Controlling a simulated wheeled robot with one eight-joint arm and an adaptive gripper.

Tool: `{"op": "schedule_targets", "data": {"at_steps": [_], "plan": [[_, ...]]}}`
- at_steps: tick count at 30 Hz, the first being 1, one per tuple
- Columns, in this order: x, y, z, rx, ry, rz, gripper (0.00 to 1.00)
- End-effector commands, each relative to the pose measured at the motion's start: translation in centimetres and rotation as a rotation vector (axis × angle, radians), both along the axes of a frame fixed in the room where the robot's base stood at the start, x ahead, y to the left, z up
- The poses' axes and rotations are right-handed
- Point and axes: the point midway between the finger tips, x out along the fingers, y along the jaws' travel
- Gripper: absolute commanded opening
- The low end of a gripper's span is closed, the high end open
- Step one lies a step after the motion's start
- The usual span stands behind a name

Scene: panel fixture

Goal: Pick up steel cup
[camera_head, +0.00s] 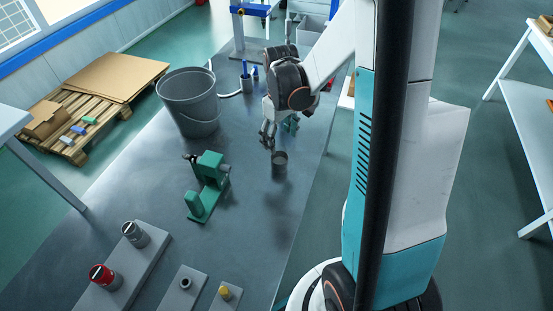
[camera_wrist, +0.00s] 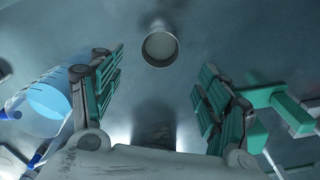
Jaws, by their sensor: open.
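The steel cup (camera_head: 280,161) is a small grey metal cylinder standing upright on the dark bench. In the wrist view the cup (camera_wrist: 159,47) shows from above as a round open mouth, at the top and near the middle between the fingers. My gripper (camera_head: 268,132) is above the bench, just behind and to the left of the cup in the head view. My gripper (camera_wrist: 158,95) is open and empty, with its green-padded fingers wide apart. The cup lies beyond the fingertips and is not held.
A green fixture (camera_head: 209,185) stands on the bench near the cup. A large grey bucket (camera_head: 190,100) is further back. Panels with red-and-grey knobs (camera_head: 104,277) and a yellow button (camera_head: 225,293) lie at the front. The bench (camera_head: 150,195) is clear around the cup.

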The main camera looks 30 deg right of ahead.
Motion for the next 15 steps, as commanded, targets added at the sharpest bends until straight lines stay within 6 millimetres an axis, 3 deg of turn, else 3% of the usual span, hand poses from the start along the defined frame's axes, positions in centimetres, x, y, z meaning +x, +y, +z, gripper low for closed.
{"op": "schedule_targets", "data": {"at_steps": [1, 7, 15], "plan": [[0.0, 0.0, -1.4, 0.0, 0.0, 0.0, 0.69], [0.0, 0.0, -5.1, -0.001, -0.001, -0.001, 0.69], [0.0, 0.0, -6.9, 0.0, -0.002, -0.002, 0.69]]}}
